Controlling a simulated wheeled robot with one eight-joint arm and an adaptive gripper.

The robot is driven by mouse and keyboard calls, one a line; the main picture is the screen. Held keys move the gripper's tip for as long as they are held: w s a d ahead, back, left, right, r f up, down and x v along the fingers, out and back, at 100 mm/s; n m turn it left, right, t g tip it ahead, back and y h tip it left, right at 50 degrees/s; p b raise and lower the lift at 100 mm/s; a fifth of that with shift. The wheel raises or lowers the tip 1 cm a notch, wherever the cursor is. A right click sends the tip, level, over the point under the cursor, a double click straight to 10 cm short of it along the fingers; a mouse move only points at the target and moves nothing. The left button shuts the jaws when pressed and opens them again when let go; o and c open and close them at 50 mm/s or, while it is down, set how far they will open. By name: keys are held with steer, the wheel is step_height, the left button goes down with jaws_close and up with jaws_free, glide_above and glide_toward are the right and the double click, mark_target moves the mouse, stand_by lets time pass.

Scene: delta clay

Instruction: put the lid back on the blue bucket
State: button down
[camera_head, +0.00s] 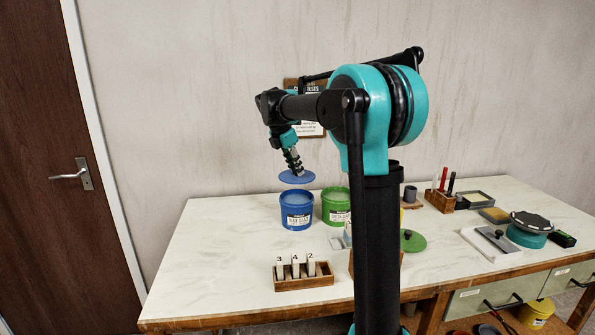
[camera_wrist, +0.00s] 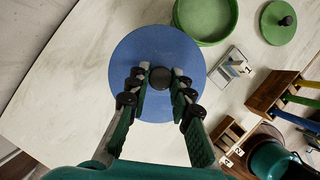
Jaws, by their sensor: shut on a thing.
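The blue lid (camera_head: 297,177) is a flat disc with a dark knob. My gripper (camera_head: 297,169) is shut on that knob and holds the lid above the blue bucket (camera_head: 297,213). A gap shows between the lid and the bucket's open rim in the head view. In the wrist view the lid (camera_wrist: 150,50) lies under my gripper (camera_wrist: 160,78), with the knob between the fingertips, and it hides the blue bucket.
A green bucket (camera_head: 336,207) stands close to the right of the blue one; it is open in the wrist view (camera_wrist: 206,17). A green lid (camera_wrist: 273,22) lies beside it. A wooden rack (camera_head: 303,281) with numbered pieces stands in front. The table's left side is clear.

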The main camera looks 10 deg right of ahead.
steer(key=shift+f, duration=3.15)
steer(key=shift+f, duration=0.2)
steer(key=c, duration=1.3)
jaws_free()
steer(key=shift+o, duration=0.5)
steer(key=o, duration=0.4)
steer(key=shift+r, duration=0.1)
steer(key=shift+r, duration=3.45)
